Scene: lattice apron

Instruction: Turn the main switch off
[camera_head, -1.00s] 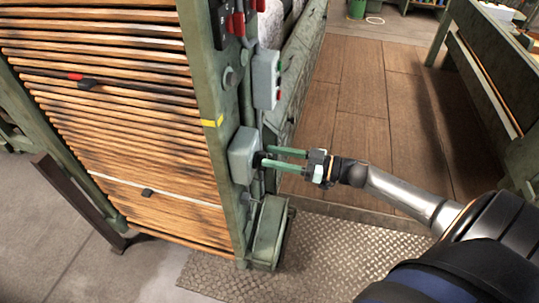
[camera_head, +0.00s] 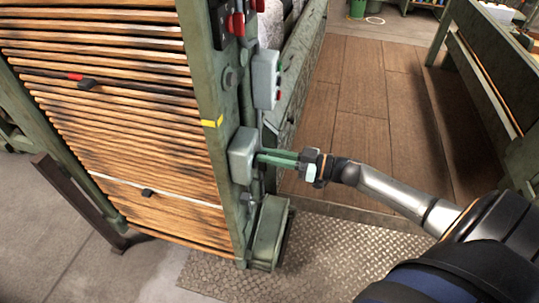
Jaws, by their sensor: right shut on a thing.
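The main switch appears to be the grey box (camera_head: 242,156) low on the green post; its front faces right, away from view, and its knob is hidden behind my fingers. My right gripper (camera_head: 262,157) reaches in from the right, its green fingers close together and shut on the part at the box's right face. Which way the knob is turned cannot be seen. My left gripper is not in view.
A grey button box (camera_head: 265,80) with red and green buttons sits above on the green post (camera_head: 207,90). Red parts (camera_head: 236,24) show higher up. Wooden slats (camera_head: 110,120) fill the left. A green pedal-like box (camera_head: 268,232) stands below. The wooden floor (camera_head: 370,90) is clear.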

